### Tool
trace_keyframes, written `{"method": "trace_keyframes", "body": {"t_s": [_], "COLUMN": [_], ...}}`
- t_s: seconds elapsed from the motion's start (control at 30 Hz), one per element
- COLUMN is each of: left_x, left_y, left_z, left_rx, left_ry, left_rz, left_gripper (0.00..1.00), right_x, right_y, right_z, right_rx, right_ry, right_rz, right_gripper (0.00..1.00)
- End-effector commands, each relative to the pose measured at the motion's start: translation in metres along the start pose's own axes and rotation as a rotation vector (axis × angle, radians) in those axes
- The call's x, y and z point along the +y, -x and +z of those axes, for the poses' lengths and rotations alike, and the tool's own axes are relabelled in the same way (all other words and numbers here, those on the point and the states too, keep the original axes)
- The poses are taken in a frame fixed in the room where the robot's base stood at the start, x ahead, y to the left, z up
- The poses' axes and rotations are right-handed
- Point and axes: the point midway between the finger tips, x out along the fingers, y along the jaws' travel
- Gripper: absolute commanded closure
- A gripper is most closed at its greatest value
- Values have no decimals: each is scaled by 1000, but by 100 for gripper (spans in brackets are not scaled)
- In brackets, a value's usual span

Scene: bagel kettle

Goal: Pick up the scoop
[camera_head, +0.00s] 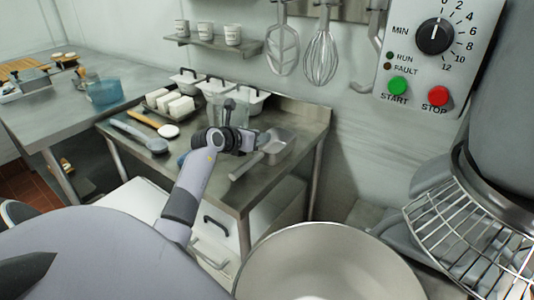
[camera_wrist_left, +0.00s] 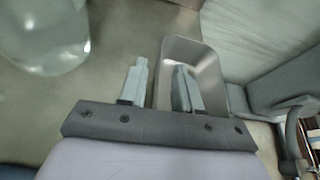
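The scoop (camera_head: 281,147) is a grey metal pan with a round handle (camera_head: 246,166), lying on the steel table at its right end. My left gripper (camera_head: 257,140) is over the table, close to the scoop's left side. In the left wrist view the scoop (camera_wrist_left: 205,62) is a rectangular open pan. There the left gripper's two fingers (camera_wrist_left: 161,85) are apart with nothing between them gripped; the right finger overlaps the pan and the left finger is outside its left edge. The handle is hidden in the wrist view. My right gripper is not in view.
The steel table (camera_head: 205,183) also holds clear containers (camera_head: 222,105), a tray of white blocks (camera_head: 176,104) and utensils (camera_head: 140,134) to the left. A clear round vessel (camera_wrist_left: 45,35) is left of the fingers. A large mixing bowl (camera_head: 330,262) stands in front.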

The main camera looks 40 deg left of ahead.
Motion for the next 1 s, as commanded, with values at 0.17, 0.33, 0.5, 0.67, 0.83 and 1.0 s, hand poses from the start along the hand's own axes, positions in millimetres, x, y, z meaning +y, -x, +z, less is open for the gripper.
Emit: {"method": "trace_keyframes", "body": {"t_s": [0.17,0.33,0.5,0.67,0.83,1.0], "left_x": [0,0,0,-1,-4,-10], "left_y": [0,0,1,5,17,36], "left_z": [0,1,2,13,42,86], "left_rx": [0,-2,-3,-4,-9,-10], "left_ry": [0,1,0,-1,-4,-7], "left_rz": [0,0,0,-1,1,2], "left_gripper": [100,100,100,100,100,100], "right_x": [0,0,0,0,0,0], "right_y": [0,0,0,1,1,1], "right_z": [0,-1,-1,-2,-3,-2], "right_rx": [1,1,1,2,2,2], "right_ry": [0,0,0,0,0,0], "right_rz": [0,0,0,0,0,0], "right_gripper": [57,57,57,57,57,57]}}
